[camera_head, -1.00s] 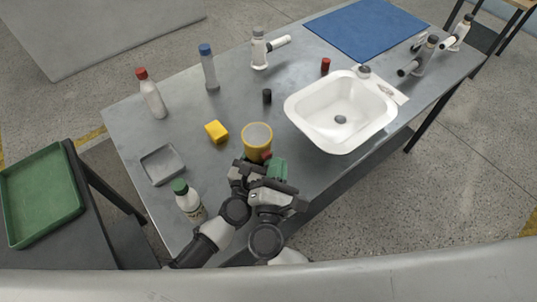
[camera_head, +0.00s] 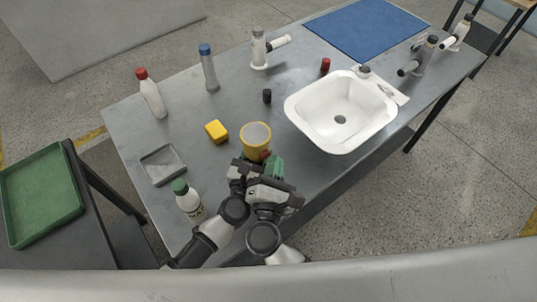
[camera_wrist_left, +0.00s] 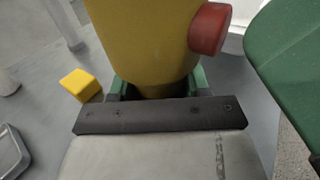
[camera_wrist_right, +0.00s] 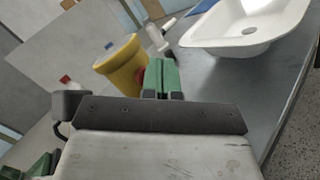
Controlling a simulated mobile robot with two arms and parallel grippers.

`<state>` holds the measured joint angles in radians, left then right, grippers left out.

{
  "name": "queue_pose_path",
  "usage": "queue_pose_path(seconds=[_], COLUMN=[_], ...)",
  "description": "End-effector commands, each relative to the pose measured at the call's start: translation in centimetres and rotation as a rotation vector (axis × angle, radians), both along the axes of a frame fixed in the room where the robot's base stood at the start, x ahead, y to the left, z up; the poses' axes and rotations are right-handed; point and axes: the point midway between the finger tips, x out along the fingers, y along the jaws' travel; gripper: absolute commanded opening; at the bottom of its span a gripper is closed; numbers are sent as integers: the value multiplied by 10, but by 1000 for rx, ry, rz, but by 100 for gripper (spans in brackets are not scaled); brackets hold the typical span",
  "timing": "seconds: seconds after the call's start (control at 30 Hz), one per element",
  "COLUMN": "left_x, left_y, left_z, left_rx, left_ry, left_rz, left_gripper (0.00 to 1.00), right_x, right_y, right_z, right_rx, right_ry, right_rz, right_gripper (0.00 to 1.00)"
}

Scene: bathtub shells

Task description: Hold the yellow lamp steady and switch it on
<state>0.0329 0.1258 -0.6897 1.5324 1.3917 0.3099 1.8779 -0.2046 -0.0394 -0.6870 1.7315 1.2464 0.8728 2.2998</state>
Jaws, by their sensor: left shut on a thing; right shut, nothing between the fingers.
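The yellow lamp (camera_head: 255,143) is cup-shaped with an open top and stands upright near the table's front edge. It also shows in the right wrist view (camera_wrist_right: 118,68). A red button (camera_wrist_left: 209,28) sticks out of its side, on the right in the left wrist view. My left gripper (camera_wrist_left: 160,88) is shut on the lamp's lower part; its fingertips are partly hidden behind the lamp. My right gripper (camera_wrist_right: 161,78) is shut and empty, its green fingers close beside the lamp's button side. Whether they touch the button I cannot tell. It shows large in the left wrist view (camera_wrist_left: 290,60).
On the grey table (camera_head: 225,110) are a yellow block (camera_head: 216,130), a grey tray (camera_head: 163,166), a green-capped bottle (camera_head: 187,199) left of my arms, and a white sink (camera_head: 340,112) to the right. A black cylinder (camera_head: 267,96) stands behind the lamp.

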Motion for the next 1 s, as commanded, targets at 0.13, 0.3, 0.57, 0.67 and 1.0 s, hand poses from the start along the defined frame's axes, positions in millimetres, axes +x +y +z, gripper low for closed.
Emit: queue_pose_path(seconds=[0.13, 0.3, 0.57, 0.67, 1.0], left_x=[-6, -6, -7, -7, -7], left_y=[-7, -8, -9, -9, -10], left_z=[0, 0, 0, 1, 1], left_rx=[-6, -7, -10, -12, -13], left_ry=[6, 6, 6, 6, 6], left_rz=[-17, -19, -21, -21, -21], left_gripper=[19, 19, 19, 19, 19], right_x=[3, 5, 8, 9, 13], right_y=[0, 1, 2, 3, 5], right_z=[1, 2, 2, 1, 0], right_rx=[2, 3, 3, 3, 3], right_ry=[-3, -4, -5, -4, -2], right_rz=[1, 0, 0, 0, 1], right_gripper=[0, 0, 0, 0, 0])
